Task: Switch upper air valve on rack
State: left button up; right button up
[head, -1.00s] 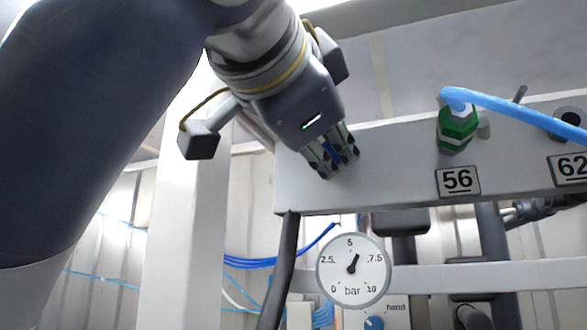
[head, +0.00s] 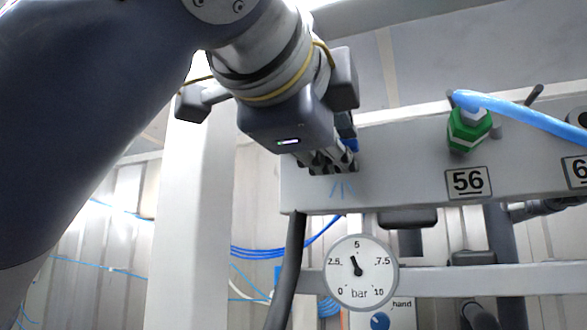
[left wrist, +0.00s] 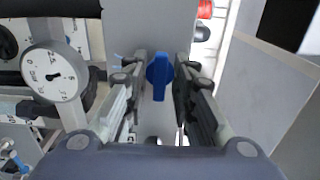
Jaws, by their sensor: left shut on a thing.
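The rack's white panel (head: 420,150) carries a blue valve knob (head: 350,145) near its left end. In the head view most of the knob is hidden by my left gripper (head: 330,165), which comes in from the upper left. In the left wrist view the blue knob (left wrist: 159,72) sits between the fingers of my left gripper (left wrist: 158,90), which is shut on it. Blue line marks (head: 342,188) show on the panel below the fingers. My right gripper is not in view.
A round bar gauge (head: 360,271) hangs below the panel, its needle slightly left of upright. A green fitting (head: 468,130) with a blue hose (head: 520,112) stands above label 56 (head: 468,182). A dark cable (head: 290,270) runs down left of the gauge.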

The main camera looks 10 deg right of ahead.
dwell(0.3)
pick_arm(q)
jog(key=o, duration=0.7)
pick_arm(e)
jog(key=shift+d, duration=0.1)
pick_arm(q)
jog(key=v, duration=1.2)
